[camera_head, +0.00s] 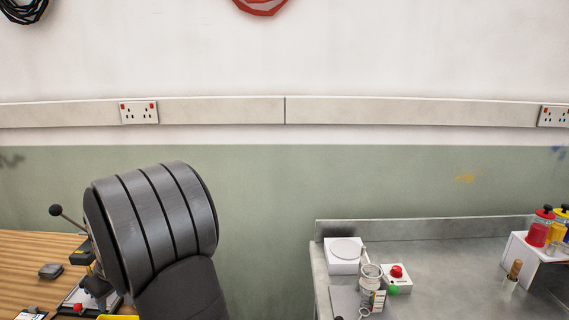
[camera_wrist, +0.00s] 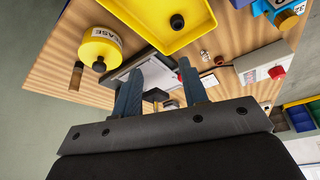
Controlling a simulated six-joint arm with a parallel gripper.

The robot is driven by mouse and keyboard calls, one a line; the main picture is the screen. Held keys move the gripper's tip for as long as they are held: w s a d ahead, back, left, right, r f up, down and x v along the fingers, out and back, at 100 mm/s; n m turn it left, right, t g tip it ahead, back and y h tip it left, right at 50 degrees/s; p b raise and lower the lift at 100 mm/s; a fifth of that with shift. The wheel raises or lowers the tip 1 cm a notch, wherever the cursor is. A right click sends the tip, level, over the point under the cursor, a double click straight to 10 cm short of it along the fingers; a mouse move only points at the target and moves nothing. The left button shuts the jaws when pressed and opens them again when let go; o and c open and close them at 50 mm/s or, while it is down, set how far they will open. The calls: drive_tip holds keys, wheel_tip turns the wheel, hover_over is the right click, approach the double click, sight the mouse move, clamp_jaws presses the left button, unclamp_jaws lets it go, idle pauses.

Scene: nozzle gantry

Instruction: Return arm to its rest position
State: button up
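My gripper (camera_wrist: 158,85) shows in the wrist view with its two dark fingers apart. Nothing is held between them; a small dark part (camera_wrist: 155,97) and a framed light panel show beyond the gap. The fingers are above a wooden bench top (camera_wrist: 50,68), apparently clear of it. In the head view a dark grey ribbed section of my arm (camera_head: 150,230) rises at the lower left, and my gripper is not visible there.
The wrist view shows a yellow tray (camera_wrist: 143,13), a yellow tub (camera_wrist: 100,46), and a white box with a red button (camera_wrist: 265,66). In the head view, a metal bench (camera_head: 440,250) at right holds a jar (camera_head: 371,275), a red-button box (camera_head: 397,279) and bottles (camera_head: 538,233).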

drive_tip(key=s+a+f, duration=0.1)
drive_tip(key=a, duration=0.1)
drive_tip(key=s+a+f, duration=0.1)
drive_tip(key=a, duration=0.1)
drive_tip(key=s+a+f, duration=0.1)
drive_tip(key=a+f, duration=0.1)
drive_tip(key=shift+a+f, duration=0.1)
drive_tip(key=shift+a, duration=0.3)
drive_tip(key=o, duration=1.1)
drive_tip(key=shift+o, duration=1.1)
drive_tip(key=shift+n, duration=0.3)
drive_tip(key=s+a+r+n+t+h, duration=0.1)
drive_tip(key=s+a+r+n, duration=0.1)
drive_tip(key=s+r, duration=0.35)
drive_tip(key=s+a+r+n+t+h, duration=0.1)
drive_tip(key=s+a+r+n, duration=0.15)
drive_tip(key=r, duration=0.65)
drive_tip(key=x, duration=0.9)
drive_tip(key=shift+a+f, duration=0.25)
drive_tip(key=shift+f, duration=0.05)
drive_tip(key=shift+r, duration=0.1)
